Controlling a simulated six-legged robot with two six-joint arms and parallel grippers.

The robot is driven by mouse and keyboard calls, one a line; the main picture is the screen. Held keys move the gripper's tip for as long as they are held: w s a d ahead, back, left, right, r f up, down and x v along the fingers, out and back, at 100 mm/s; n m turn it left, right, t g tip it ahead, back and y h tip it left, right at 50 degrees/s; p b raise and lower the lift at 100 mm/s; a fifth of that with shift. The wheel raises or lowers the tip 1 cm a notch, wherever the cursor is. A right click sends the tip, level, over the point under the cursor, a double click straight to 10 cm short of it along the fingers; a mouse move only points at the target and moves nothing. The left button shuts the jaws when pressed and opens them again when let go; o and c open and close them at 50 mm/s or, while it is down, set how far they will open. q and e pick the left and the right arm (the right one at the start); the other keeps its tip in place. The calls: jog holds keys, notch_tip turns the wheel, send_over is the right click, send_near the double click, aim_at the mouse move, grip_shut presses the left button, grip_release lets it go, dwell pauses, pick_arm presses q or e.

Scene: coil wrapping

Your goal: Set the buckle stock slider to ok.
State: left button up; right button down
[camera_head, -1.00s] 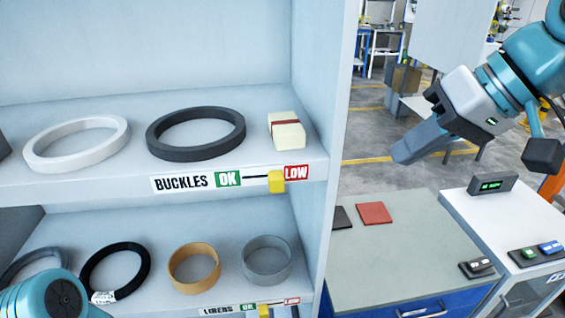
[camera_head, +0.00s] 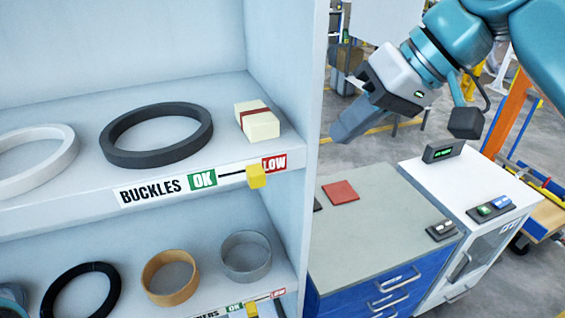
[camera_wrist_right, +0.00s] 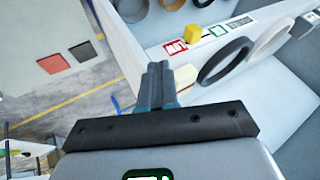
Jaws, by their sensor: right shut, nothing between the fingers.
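The yellow buckle stock slider (camera_head: 256,176) sits on the front edge of the upper shelf, at the right end of its short black track beside the red LOW mark (camera_head: 274,163). The green OK mark (camera_head: 203,180) is at the left end of the track, next to the BUCKLES label (camera_head: 150,191). My right gripper (camera_head: 338,136) is shut and empty, to the right of the shelf's side panel and apart from the slider. The right wrist view shows its closed fingers (camera_wrist_right: 158,88) with the slider (camera_wrist_right: 194,30) beyond them. My left gripper is not in view.
The upper shelf holds a white ring (camera_head: 35,160), a black ring (camera_head: 158,135) and a cream block with a red band (camera_head: 257,124). A lower shelf has several rings and another yellow slider (camera_head: 251,309). A grey-topped cabinet (camera_head: 375,215) stands to the right.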

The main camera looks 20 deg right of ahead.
aim_at(250, 173)
jog(key=b+x, duration=0.1)
jog(key=x, duration=0.7)
jog(key=a+p, duration=0.1)
jog(key=a, duration=0.2)
jog(key=shift+w+a, duration=0.15)
jog(key=shift+a, duration=0.6)
jog(key=shift+d, duration=0.1)
jog(key=shift+d, duration=0.1)
jog(key=shift+a, duration=0.25)
jog(key=a, duration=0.4)
jog(key=shift+a+p, duration=0.1)
jog(key=shift+p, duration=0.2)
